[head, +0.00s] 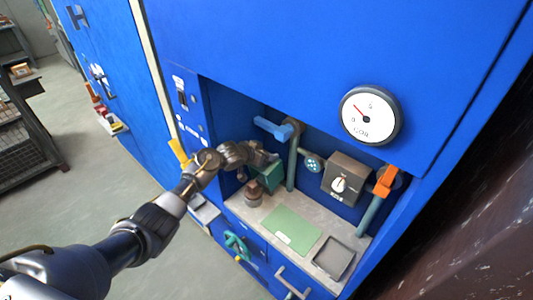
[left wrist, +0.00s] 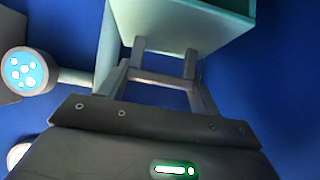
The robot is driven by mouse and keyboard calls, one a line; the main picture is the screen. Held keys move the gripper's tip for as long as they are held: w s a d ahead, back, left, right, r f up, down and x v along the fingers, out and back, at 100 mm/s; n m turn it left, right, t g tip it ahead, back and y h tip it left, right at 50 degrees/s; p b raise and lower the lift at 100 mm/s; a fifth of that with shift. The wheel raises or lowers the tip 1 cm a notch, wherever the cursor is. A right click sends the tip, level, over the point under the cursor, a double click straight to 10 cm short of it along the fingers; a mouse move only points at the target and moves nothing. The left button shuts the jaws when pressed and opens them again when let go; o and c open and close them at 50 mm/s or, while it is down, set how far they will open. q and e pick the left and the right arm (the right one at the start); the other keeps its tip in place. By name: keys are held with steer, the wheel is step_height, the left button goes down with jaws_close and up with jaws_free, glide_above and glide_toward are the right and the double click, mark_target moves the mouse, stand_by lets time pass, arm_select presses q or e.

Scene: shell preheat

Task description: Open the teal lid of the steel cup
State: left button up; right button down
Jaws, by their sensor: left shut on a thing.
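The teal lid (head: 266,172) shows as a box-like teal piece at the back left of the blue recess, partly hidden by my left gripper. It also shows at the top of the left wrist view (left wrist: 195,27). My left gripper (head: 272,158) is at its upper edge in the head view. In the left wrist view its two fingers (left wrist: 166,62) reach the teal piece and are shut on it; the exact contact is hard to see. A small brownish metal cup (head: 253,194) stands upright on the shelf just below. My right gripper is not in view.
A blue-handled pipe (head: 290,150), a grey box with a dial (head: 344,178) and an orange-handled pipe (head: 382,185) stand along the recess. A green mat (head: 291,230) and a dark tray (head: 333,258) lie on the shelf (head: 262,212). A gauge (head: 370,115) is above.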

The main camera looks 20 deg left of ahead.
arm_select(q)
steer(key=shift+s+d+f, duration=0.1)
steer(key=shift+f, duration=0.15)
steer(key=o, duration=1.4)
steer(key=v, duration=1)
steer(key=shift+s+a+r, duration=0.2)
steer(key=shift+r, duration=0.05)
